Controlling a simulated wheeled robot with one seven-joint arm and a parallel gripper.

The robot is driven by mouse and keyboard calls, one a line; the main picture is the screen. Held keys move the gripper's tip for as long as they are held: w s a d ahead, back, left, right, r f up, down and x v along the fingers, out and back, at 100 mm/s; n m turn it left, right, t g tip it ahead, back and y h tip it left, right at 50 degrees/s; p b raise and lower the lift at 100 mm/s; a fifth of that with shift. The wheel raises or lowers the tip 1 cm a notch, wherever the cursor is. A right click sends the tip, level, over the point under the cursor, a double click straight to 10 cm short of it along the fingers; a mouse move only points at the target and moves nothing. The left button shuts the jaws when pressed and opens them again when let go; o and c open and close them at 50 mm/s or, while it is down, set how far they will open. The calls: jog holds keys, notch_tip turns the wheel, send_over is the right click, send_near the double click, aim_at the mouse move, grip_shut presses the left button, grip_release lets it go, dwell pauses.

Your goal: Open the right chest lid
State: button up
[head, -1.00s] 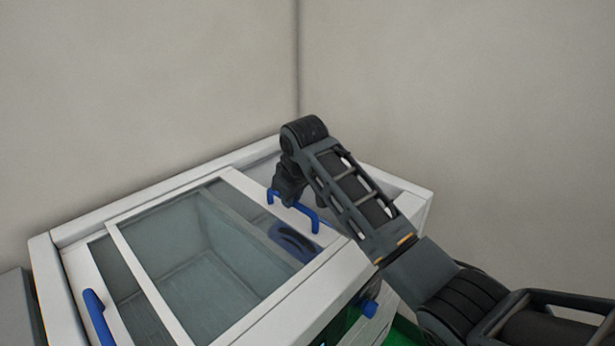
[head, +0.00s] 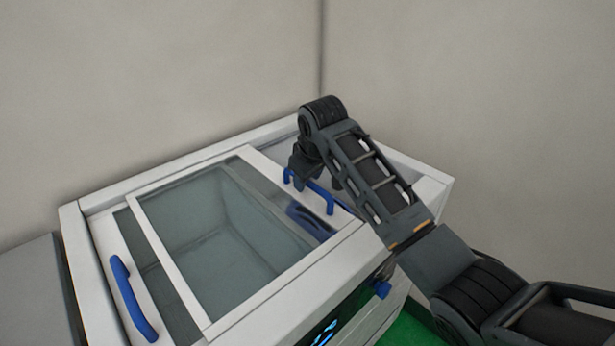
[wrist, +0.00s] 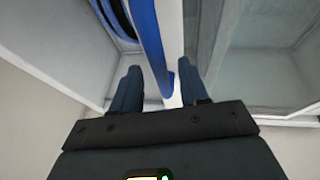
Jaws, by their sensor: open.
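The white chest (head: 285,305) has glass lids in its top. The right chest lid (head: 225,215) is a glass pane in a white frame and looks shut. Its blue handle (head: 322,197) stands near the chest's right end. My gripper (head: 303,178) is down at this handle, partly hidden by my own arm. In the wrist view, my gripper (wrist: 160,72) is open, and the blue handle (wrist: 152,45) runs between its two fingers. I cannot tell whether either finger touches it. The other lid's blue handle (head: 133,298) is at the left end.
A grey surface (head: 35,290) stands beside the chest on the left. Pale walls (head: 180,80) meet in a corner behind it. A blue knob (head: 381,289) and a lit display (head: 324,333) are on the front. Green floor (head: 415,325) shows at lower right.

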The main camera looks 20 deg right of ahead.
jog(key=v, duration=0.7)
jog(key=shift+r, duration=0.4)
jog(key=shift+s+a, duration=0.1)
jog(key=shift+s, duration=0.1)
